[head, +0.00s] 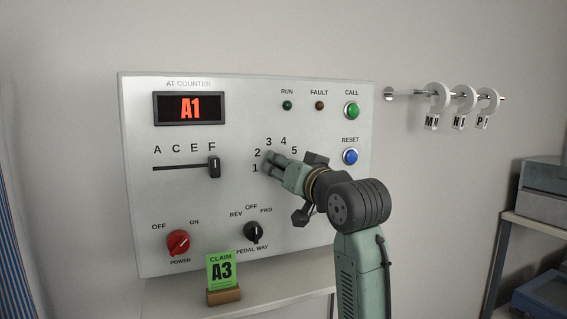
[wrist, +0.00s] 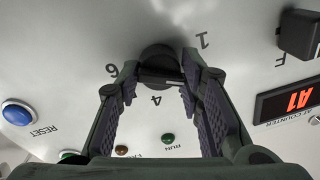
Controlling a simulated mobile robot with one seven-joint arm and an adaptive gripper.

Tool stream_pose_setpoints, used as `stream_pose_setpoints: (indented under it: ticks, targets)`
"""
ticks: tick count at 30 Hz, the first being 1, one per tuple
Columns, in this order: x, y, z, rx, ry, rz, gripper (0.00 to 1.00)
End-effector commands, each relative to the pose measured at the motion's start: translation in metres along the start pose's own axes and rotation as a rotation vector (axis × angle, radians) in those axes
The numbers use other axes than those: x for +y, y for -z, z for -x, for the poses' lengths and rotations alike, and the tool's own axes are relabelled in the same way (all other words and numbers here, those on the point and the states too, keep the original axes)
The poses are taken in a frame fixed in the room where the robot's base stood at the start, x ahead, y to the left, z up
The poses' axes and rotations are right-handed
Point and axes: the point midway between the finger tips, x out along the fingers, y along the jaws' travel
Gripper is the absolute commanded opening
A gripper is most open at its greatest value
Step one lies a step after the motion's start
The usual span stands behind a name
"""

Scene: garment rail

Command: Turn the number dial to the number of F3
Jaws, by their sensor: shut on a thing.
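The number dial (wrist: 157,54) is a dark round knob on the white panel (head: 215,130). My gripper (head: 271,161) reaches the panel there and hides most of the dial in the head view. In the wrist view my gripper (wrist: 160,76) has a finger on each side of the dial and is shut on it. The numbers 1 to 5 show around it in the head view, and a 6 in the wrist view. Where the dial points is not clear. The display (head: 190,108) reads A1. The letter slider (head: 214,167) stands at F. The claim card (head: 221,270) reads A3.
A red power knob (head: 178,243) and a black pedal knob (head: 254,232) sit below. The green call button (head: 351,110) and blue reset button (head: 350,156) are at the right. A rail (head: 410,92) with lettered tags projects from the wall. Shelving (head: 535,225) stands far right.

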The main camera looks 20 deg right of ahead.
Motion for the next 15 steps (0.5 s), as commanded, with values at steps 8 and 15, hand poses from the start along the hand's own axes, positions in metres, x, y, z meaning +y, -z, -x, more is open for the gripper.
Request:
stream_pose_setpoints:
  ticks: [8,15]
  targets:
    - [-0.0001,0.0001,-0.0005,0.019,-0.007,-0.266,0.06]
    - [-0.0003,-0.0004,-0.0004,0.034,-0.014,-0.475,0.06]
